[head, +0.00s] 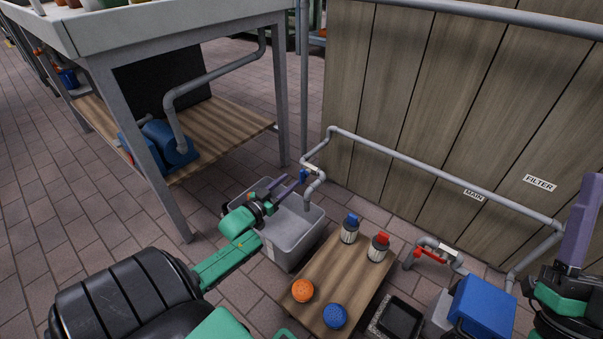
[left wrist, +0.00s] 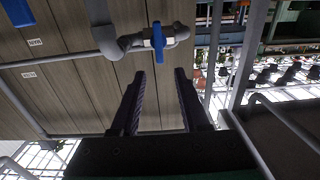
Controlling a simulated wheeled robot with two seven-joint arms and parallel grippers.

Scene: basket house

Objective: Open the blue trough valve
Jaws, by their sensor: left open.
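The blue trough valve (head: 303,175) has a small blue lever on a grey pipe, above the far end of the grey trough (head: 318,218). My left gripper (head: 291,181) is open and empty over the trough, with its fingertips close to the lever. In the left wrist view, the blue lever (left wrist: 157,42) lies across the pipe just beyond the gap between the open fingertips (left wrist: 159,74), apart from them. My right gripper (head: 580,225) shows partly at the right edge; its jaw opening cannot be made out.
A wooden stand (head: 335,275) right of the trough holds bottles and orange and blue round items. A red-handled valve (head: 432,256) and a blue box (head: 483,305) are farther right. A plank wall (head: 430,120) stands behind the pipe. A table (head: 175,30) is at left.

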